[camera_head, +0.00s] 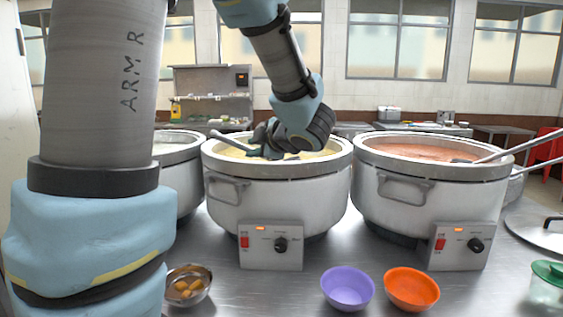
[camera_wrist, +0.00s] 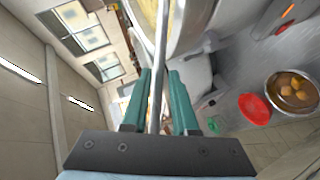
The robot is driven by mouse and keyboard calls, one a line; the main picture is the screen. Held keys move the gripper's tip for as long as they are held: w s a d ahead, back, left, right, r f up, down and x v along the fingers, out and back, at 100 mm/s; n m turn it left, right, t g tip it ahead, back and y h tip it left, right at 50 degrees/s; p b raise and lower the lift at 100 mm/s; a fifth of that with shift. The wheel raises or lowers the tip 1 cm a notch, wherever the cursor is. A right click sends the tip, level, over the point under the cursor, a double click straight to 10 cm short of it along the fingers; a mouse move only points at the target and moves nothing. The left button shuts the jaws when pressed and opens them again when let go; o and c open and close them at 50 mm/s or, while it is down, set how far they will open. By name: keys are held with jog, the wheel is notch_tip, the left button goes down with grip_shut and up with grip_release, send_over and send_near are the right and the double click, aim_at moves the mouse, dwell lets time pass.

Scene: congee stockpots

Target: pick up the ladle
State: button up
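In the head view a grey ladle handle (camera_head: 230,142) leans over the left rim of the middle stockpot (camera_head: 275,205); its bowl end is hidden. My gripper (camera_head: 266,143) is over this pot, at the handle's inner end, partly hidden by my wrist. In the wrist view the ladle's long metal handle (camera_wrist: 160,45) runs down between the two green fingers of my gripper (camera_wrist: 158,74). The fingers stand on either side of the handle with a gap showing, so the gripper looks open around it, not closed on it.
A right stockpot (camera_head: 420,190) holds reddish food and another ladle (camera_head: 520,146). A left pot (camera_head: 180,175) is partly behind my arm. In front stand a purple bowl (camera_head: 347,288), an orange bowl (camera_head: 411,289) and a metal bowl with orange pieces (camera_head: 188,286). A lid (camera_head: 540,228) lies at right.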

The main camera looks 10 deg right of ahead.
jog(key=p+x, duration=0.2)
jog(key=x, duration=0.5)
jog(key=shift+w, duration=0.35)
jog(key=shift+f, duration=0.1)
grip_shut()
jog(key=shift+d, duration=0.1)
dwell(0.9)
